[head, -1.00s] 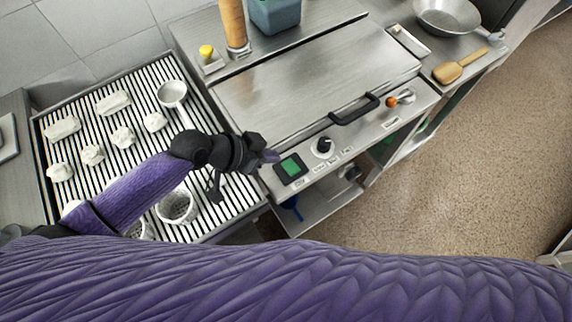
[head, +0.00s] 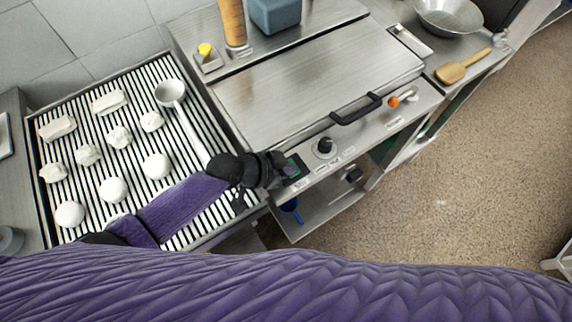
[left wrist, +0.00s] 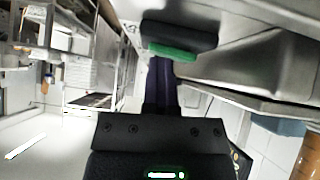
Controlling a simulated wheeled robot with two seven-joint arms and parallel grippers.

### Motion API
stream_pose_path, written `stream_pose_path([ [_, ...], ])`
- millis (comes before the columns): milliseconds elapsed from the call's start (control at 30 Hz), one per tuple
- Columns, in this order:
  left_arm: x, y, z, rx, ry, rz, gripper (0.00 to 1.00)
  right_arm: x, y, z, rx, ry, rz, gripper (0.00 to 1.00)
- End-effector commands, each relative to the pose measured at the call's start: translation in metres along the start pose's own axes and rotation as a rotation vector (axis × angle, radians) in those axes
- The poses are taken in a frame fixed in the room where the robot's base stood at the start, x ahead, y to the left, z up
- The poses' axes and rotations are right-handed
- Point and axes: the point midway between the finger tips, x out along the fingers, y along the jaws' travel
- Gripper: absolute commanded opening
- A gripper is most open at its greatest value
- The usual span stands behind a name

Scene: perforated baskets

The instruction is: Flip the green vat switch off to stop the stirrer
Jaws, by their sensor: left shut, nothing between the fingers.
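The green vat switch (head: 292,168) sits at the left end of the steel vat's front panel, in a dark frame. My left gripper (head: 277,170) is shut and empty, with its tip at the switch, and covers the switch's left part. I cannot tell whether they touch. In the left wrist view the green switch face (left wrist: 172,52) shows close up under its black frame, just beyond my purple fingers (left wrist: 162,72). The stirrer is not visible; a closed steel lid (head: 315,80) covers the vat. My right gripper is out of view.
A black knob (head: 325,147) is right of the switch, with a black lid handle (head: 356,109) and an orange knob (head: 394,102) farther along. A slatted rack with white lumps and a ladle (head: 170,93) stands left. An open shelf (head: 320,205) lies below the panel.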

Motion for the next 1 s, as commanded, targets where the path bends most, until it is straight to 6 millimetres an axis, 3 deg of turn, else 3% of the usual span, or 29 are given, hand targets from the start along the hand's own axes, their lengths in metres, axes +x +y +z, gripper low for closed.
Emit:
stream_pose_path([
  [267, 0.001, 0.0, 0.004, 0.003, -0.01, -0.003, 0.0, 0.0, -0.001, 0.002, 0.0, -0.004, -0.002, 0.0],
  [667, -0.002, -0.016, 0.002, 0.003, -0.011, -0.007, 0.0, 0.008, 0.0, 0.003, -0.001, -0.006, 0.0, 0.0],
  [900, -0.003, -0.016, 0.0, 0.003, -0.01, -0.006, 0.0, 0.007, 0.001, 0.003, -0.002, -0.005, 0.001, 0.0],
  [1000, -0.01, -0.014, -0.008, 0.003, -0.009, -0.007, 0.0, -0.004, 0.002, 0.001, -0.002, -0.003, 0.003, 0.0],
])
